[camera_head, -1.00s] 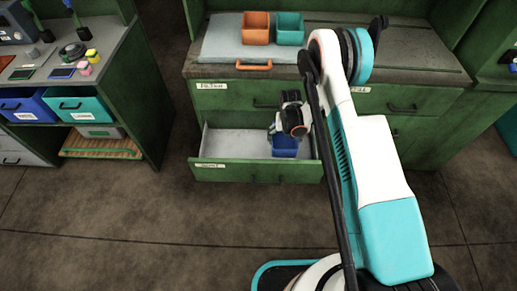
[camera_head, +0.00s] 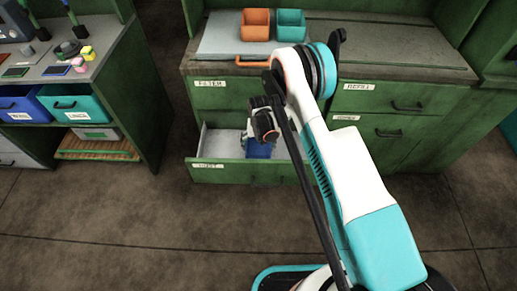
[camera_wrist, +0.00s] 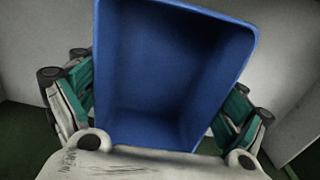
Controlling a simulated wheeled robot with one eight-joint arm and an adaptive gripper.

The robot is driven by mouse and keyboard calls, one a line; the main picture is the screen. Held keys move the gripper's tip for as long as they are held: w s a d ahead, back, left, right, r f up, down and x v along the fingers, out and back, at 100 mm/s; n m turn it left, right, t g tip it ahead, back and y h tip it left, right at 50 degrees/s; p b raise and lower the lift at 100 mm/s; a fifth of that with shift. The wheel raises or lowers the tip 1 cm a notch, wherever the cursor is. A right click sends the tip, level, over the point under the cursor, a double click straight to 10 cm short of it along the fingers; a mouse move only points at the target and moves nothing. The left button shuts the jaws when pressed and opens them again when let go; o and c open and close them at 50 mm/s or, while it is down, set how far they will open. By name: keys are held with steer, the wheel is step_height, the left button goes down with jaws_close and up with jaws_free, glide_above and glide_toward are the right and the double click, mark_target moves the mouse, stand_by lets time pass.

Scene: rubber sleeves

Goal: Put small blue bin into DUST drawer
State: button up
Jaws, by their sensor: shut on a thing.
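The small blue bin (camera_head: 260,150) is in the open lower drawer in the head view, partly hidden by my gripper. In the wrist view the blue bin (camera_wrist: 175,80) fills the middle, mouth toward the camera and empty, slightly tilted in the picture. I cannot tell whether the bin touches the drawer floor.
An orange handle (camera_head: 252,64) lies at the mat's front edge. The drawer's left part is bare. A shelf unit (camera_head: 140,100) stands to the left.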

steer(key=shift+f, duration=1)
steer(key=shift+f, duration=0.15)
steer(key=o, duration=0.9)
